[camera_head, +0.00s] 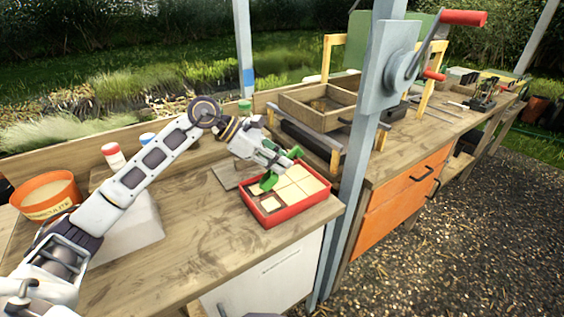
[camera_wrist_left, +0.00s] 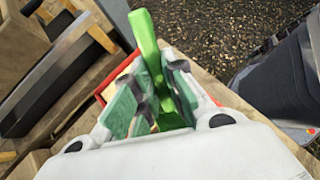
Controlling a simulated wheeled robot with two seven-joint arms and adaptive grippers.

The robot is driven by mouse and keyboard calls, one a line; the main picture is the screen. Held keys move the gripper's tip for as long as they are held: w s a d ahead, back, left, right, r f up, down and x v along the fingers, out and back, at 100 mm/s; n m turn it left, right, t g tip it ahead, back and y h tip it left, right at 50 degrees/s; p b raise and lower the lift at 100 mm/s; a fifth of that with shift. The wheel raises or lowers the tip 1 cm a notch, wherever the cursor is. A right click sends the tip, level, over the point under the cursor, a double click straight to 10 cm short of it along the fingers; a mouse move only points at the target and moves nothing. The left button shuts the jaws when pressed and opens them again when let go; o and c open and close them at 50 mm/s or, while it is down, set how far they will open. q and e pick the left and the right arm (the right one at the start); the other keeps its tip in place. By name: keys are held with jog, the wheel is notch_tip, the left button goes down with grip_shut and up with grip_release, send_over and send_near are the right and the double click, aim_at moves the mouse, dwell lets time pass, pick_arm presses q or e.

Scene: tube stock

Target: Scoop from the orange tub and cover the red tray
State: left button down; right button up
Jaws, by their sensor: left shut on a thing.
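The orange tub (camera_head: 62,207), labelled as vermiculite, stands at the far left of the bench with pale material inside. The red tray (camera_head: 292,215) lies near the bench's right end. Most of its cells look pale; dark patches show in the cells at its left and front. My left gripper (camera_head: 277,160) is shut on a green scoop (camera_head: 269,182), whose lower part is over the tray's left side. The scoop also shows between the fingers in the left wrist view (camera_wrist_left: 145,32). I cannot tell whether the scoop holds anything. My right gripper is out of view.
A blue-grey post (camera_head: 358,160) with a red-handled crank stands just right of the tray. Behind it are a wooden box (camera_head: 305,112) and dark rail. Red- and blue-capped containers stand left, behind my arm. The bench front (camera_head: 215,235) is clear.

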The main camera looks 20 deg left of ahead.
pick_arm(q)
jog(key=shift+s+a, duration=0.1)
jog(key=shift+a, duration=0.05)
dwell(0.4)
jog(key=shift+w+d+p, duration=0.45)
jog(key=shift+w+d, duration=0.3)
jog(key=shift+w, duration=0.2)
jog(key=shift+w+d+p, duration=0.4)
jog(key=shift+w+d, duration=0.35)
jog(key=shift+w, duration=0.15)
notch_tip(320, 180, up, 5)
jog(key=g+y+p, duration=0.1)
jog(key=y+p, duration=0.3)
jog(key=p, duration=0.4)
jog(key=g+y+p, duration=0.1)
jog(key=y+p, duration=0.3)
jog(key=p, duration=0.4)
jog(key=shift+g, duration=0.4)
dwell(0.6)
dwell(0.6)
